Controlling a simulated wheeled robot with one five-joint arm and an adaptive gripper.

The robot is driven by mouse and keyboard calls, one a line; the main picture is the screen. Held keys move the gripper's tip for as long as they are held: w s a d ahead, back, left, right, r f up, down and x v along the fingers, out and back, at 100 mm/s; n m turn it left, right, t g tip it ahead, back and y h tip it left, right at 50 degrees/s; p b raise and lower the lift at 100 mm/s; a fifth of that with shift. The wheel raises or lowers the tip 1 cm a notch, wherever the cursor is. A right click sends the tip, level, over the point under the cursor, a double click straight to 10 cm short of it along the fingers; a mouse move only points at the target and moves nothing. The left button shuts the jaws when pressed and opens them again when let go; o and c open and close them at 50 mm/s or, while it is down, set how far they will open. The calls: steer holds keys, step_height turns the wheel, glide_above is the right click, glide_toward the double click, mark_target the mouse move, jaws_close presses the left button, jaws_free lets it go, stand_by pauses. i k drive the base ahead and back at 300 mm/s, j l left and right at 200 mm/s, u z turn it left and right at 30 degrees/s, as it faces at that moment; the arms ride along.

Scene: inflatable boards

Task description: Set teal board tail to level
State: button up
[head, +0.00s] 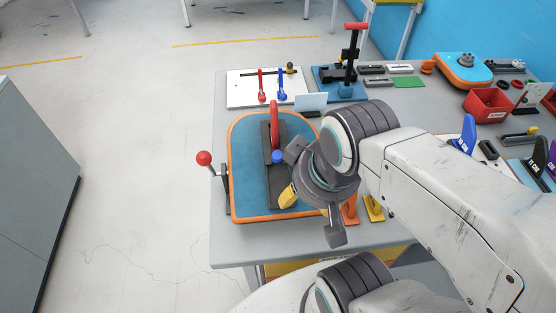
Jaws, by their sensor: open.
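The teal board (245,150) with an orange rim lies on the grey table, left of my arm. A dark block (277,188) runs along its middle, with a red handle (274,118) standing up near its far end. A blue ball (278,157) shows beside the block. A lever with a red ball (204,158) stands at the board's left edge, tilted left. My gripper (312,195) is open over the board's right part, and its wrist hides that part. A yellow piece (288,196) shows beside it. Whether the gripper touches anything, and whether the tail is level, cannot be told.
Behind the board are a white panel (245,92) with red and blue levers, and a blue stand (350,90) with a red-topped press. Orange and yellow fins (373,208) stand near the front edge. A second board (462,68) and red bin (488,105) are farther right.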

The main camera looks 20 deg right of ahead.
mark_target(256, 183)
steer(key=k+j, duration=0.5)
steer(key=j, duration=0.2)
steer(key=i+j, duration=0.1)
steer(key=j, duration=0.65)
steer(key=i+j, duration=0.15)
steer(key=j, duration=0.2)
steer(key=i+j, duration=0.3)
steer(key=i, duration=0.15)
steer(key=i+j+u, duration=0.1)
steer(key=i+j, duration=0.2)
steer(key=i, duration=0.15)
steer(key=i+l, duration=0.1)
steer(key=i, duration=0.25)
